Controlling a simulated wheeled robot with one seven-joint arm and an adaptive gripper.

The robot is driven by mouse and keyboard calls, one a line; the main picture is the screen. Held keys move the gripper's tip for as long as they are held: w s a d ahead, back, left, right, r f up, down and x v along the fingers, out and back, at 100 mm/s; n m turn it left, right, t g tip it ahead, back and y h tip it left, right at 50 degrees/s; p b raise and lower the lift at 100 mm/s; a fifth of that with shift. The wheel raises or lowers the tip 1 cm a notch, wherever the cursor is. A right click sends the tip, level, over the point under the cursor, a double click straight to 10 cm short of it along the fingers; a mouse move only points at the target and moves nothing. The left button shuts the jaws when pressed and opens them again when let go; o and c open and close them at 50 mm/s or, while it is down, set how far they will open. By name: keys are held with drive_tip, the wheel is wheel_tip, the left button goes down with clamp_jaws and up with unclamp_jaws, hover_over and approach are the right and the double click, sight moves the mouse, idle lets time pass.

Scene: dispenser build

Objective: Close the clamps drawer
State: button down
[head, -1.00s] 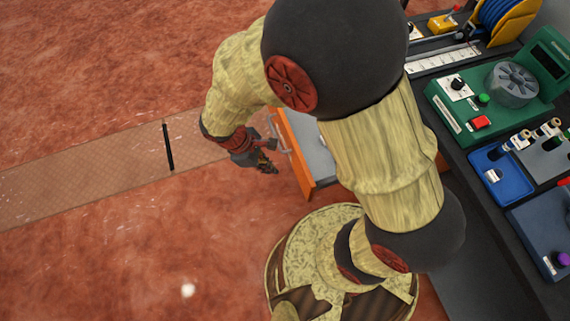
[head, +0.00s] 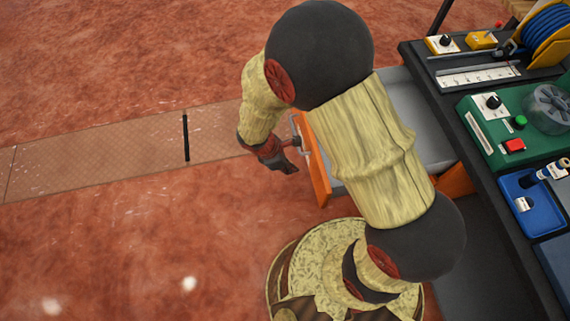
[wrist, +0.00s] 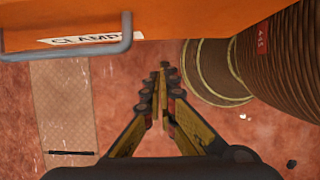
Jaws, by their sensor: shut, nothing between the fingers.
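The clamps drawer has an orange front (head: 317,170) and stands pulled out from under the bench, with its grey inside (head: 415,105) showing behind my arm. In the wrist view its orange front (wrist: 190,18) fills the top, with a label reading "CLAMPS" and a grey bar handle (wrist: 70,50). My gripper (head: 290,168) is just outside the drawer front, near the handle. In the wrist view my gripper (wrist: 163,75) is shut and empty, pointing past the lower edge of the front, to the right of the handle. Whether it touches the drawer I cannot tell.
The dark bench (head: 470,150) runs along the right, carrying a green machine (head: 500,125), a blue tray (head: 530,200) and a blue spool (head: 545,40). An orange panel (head: 457,180) shows under the bench. The red floor left of the drawer is clear.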

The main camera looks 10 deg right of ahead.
drive_tip(key=shift+d+f+b, duration=0.2)
drive_tip(key=shift+d+b, duration=0.35)
drive_tip(key=shift+d, duration=1.55)
drive_tip(key=shift+d, duration=0.1)
